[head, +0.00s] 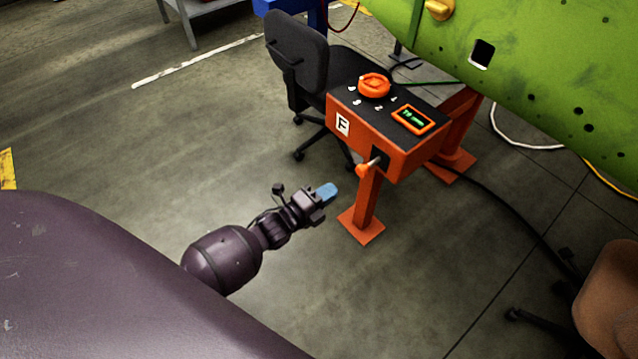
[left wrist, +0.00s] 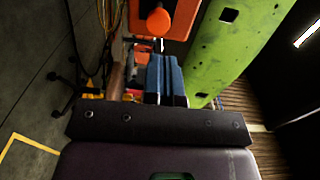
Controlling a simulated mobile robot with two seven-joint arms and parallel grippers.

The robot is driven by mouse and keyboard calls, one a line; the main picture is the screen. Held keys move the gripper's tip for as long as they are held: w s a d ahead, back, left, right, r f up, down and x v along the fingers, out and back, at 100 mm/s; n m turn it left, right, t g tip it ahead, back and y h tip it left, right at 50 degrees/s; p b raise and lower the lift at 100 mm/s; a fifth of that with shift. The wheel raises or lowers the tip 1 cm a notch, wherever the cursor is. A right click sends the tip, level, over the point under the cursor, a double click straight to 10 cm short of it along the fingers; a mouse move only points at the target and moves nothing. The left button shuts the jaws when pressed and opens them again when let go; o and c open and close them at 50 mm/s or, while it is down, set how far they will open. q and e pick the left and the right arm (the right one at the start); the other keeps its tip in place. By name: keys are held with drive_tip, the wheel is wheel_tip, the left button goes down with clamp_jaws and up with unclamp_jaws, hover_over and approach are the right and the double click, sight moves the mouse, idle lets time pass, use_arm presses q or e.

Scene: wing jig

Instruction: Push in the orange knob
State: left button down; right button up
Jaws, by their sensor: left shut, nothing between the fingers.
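An orange ball-shaped knob (head: 364,171) sits on a short pale shaft. The shaft sticks out of the front of an orange control box (head: 390,148) marked "F". A round orange dial (head: 374,85) is on the box's dark top. My left gripper (head: 328,191), with blue fingertips, is shut and empty, a short way left of and below the knob, apart from it. In the left wrist view, the knob (left wrist: 158,21) shows at the top, beyond the shut blue fingers (left wrist: 166,75). My right gripper is not in view.
A black office chair (head: 297,55) stands behind the box. A large green wing panel (head: 535,75) rises at the right. The box's orange post (head: 367,205) stands on the floor, with a dark cable to its right. Floor in front of the box is clear.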

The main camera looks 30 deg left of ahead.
sight(359, 173)
use_arm(q)
drive_tip(key=x, duration=0.3)
drive_tip(key=b+x, duration=0.1)
drive_tip(key=x, duration=0.2)
drive_tip(key=shift+w+f, duration=0.15)
drive_tip(key=shift+f, duration=0.05)
drive_tip(key=shift+w+d+r, duration=0.15)
drive_tip(key=shift+w+d, duration=0.1)
drive_tip(key=shift+w, duration=0.4)
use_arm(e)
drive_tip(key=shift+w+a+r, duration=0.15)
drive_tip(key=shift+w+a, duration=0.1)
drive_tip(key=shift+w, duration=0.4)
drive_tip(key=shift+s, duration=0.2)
use_arm(q)
drive_tip(key=shift+w, duration=0.15)
drive_tip(key=shift+w+d+b, duration=0.15)
drive_tip(key=shift+w+b, duration=0.05)
drive_tip(key=shift+b, duration=0.1)
drive_tip(key=shift+x, duration=1)
drive_tip(key=shift+w+d+b, duration=0.2)
drive_tip(key=shift+w+b, duration=0.15)
drive_tip(key=shift+w+r, duration=0.15)
drive_tip(key=shift+r, duration=0.05)
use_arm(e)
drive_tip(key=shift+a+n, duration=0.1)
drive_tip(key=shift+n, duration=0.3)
